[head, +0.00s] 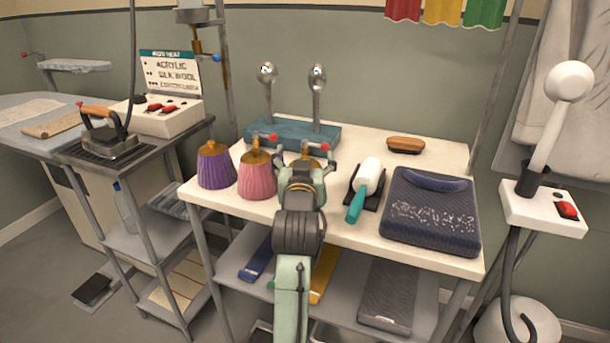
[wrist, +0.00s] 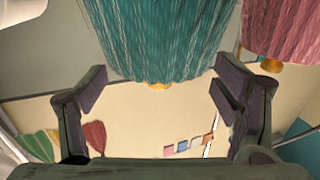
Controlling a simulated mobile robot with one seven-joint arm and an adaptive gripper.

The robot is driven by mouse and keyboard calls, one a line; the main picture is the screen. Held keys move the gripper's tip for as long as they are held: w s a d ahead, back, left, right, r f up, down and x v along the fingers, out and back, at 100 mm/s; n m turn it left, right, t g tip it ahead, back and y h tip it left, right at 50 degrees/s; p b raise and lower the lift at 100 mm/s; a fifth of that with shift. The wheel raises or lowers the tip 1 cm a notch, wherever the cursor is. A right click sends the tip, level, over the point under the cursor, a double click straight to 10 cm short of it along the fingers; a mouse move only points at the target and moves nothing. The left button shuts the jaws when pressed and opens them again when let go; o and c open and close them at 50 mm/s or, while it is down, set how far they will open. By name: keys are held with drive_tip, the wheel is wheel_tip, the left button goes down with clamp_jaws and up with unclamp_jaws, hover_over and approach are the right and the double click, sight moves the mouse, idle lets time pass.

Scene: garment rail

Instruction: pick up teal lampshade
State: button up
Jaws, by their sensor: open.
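The teal lampshade (wrist: 165,40) fills the upper middle of the wrist view, with pleated sides and a small gold knob at its narrow end. My gripper (wrist: 160,92) is open, with one finger on each side of the shade's knob end in that view. I see no clear contact between fingers and shade. In the head view my gripper (head: 303,160) is over the white table and hides most of the teal lampshade; its orange-brown top (head: 314,151) shows just behind.
A pink lampshade (head: 257,178) stands close on the left, with a purple one (head: 215,167) beyond it. A lint roller on a black stand (head: 365,185) and a dark blue folded garment (head: 432,215) lie to the right. A teal-based stand (head: 290,136) is behind.

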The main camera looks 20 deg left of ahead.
clamp_jaws()
idle(1.2)
